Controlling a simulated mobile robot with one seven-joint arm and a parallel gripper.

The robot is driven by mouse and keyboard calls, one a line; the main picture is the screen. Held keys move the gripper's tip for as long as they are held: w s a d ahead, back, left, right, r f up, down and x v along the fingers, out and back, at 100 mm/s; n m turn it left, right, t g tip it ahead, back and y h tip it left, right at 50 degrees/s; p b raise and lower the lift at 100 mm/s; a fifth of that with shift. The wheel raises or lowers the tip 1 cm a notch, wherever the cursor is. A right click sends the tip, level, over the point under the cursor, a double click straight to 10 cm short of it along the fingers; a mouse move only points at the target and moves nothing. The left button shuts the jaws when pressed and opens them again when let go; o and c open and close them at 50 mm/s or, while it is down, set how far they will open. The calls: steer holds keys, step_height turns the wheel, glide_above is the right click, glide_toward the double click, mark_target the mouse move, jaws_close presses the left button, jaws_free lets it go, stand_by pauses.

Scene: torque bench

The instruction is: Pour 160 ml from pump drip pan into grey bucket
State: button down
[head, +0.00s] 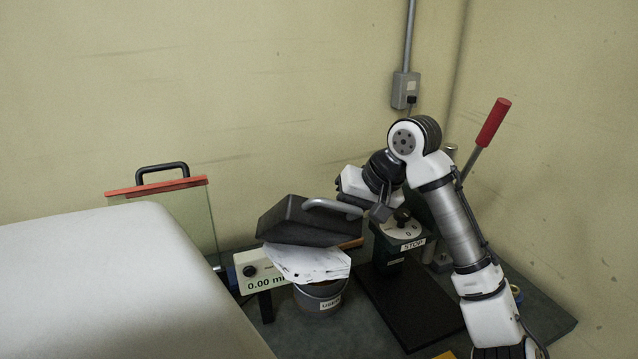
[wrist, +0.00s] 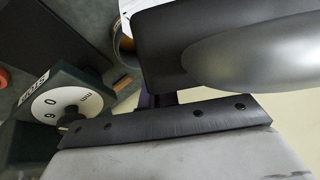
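The pump drip pan (head: 295,222) is a dark, block-shaped pan with a grey bar handle. It is raised and tilted above the grey bucket (head: 322,300), which carries a label reading about "USED". My gripper (head: 376,208) is at the right end of the handle and appears shut on it. In the wrist view the dark pan (wrist: 158,45) and its grey handle fill the upper right. The bucket's mouth is mostly hidden behind a white sheet with marks, and I cannot see any liquid or stream.
The white sheet (head: 310,262) lies between pan and bucket. A small display (head: 262,275) reads about 0.00. A dial stand labelled STOP (head: 403,232) is right of the bucket, with a red-handled lever (head: 494,122) behind. A clear panel (head: 185,210) stands left. A pale rounded surface fills the lower left.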

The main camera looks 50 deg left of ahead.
steer(key=shift+w+a+r, duration=0.15)
steer(key=shift+a+r, duration=0.05)
stand_by(0.3)
steer(key=shift+w+a+f+m+g+h, duration=0.3)
steer(key=shift+w+a+g+h, duration=0.3)
steer(key=shift+g+h, duration=0.15)
stand_by(0.9)
steer(key=shift+w+a+r+g+h, duration=0.3)
steer(key=shift+w+a+g+h, duration=0.25)
steer(key=shift+g, duration=0.1)
stand_by(1.1)
steer(key=shift+w+a+r+m+g+h, duration=0.15)
steer(key=shift+w+a+m+g+h, duration=0.25)
steer(key=shift+w+a, duration=0.8)
stand_by(0.8)
stand_by(0.4)
steer(key=shift+s+d+t+y, duration=0.3)
steer(key=shift+s+d, duration=0.6)
steer(key=shift+s+f+n, duration=0.1)
steer(key=shift+f+n, duration=0.1)
steer(key=shift+n, duration=0.1)
